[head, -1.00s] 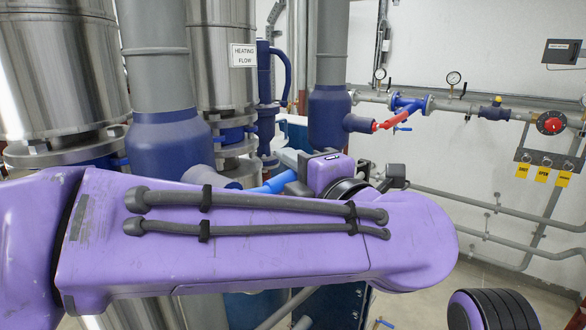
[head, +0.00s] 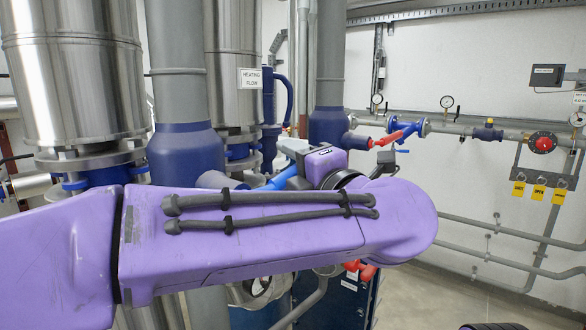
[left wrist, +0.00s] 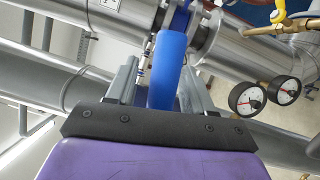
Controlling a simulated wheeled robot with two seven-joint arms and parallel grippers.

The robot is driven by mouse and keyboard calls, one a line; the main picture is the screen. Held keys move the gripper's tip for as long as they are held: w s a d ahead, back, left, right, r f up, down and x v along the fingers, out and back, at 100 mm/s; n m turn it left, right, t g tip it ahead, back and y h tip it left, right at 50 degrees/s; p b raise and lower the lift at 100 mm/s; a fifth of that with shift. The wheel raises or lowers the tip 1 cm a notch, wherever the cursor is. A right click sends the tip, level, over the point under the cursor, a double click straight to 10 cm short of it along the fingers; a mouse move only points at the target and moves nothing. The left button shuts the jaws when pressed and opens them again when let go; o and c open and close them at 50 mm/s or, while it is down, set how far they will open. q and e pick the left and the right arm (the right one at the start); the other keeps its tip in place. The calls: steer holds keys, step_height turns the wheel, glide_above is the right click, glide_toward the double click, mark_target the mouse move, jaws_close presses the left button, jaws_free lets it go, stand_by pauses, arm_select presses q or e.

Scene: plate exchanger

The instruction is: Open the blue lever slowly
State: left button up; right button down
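The blue lever (head: 281,179) shows partly in the head view, beside my left gripper and behind my purple left arm. In the left wrist view the blue lever (left wrist: 167,70) stands lengthwise between the two grey fingers of my left gripper (left wrist: 158,88). A gap shows between the lever and the left-hand finger, so the gripper looks open around the lever. Whether the right-hand finger touches the lever I cannot tell. In the head view my left gripper (head: 292,160) is partly hidden by its own purple wrist.
Large metal tanks (head: 75,75) and grey pipes (head: 181,60) with blue sleeves stand close behind my left arm. Red-handled valves (head: 384,140) and a gauge (head: 447,102) are on the wall pipe. Gauges (left wrist: 247,98) are near the fingers. Open floor (head: 440,290) lies at the lower right.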

arm_select(q)
steer(key=b+v, duration=0.4)
steer(key=v, duration=0.6)
steer(key=shift+s+d, duration=0.15)
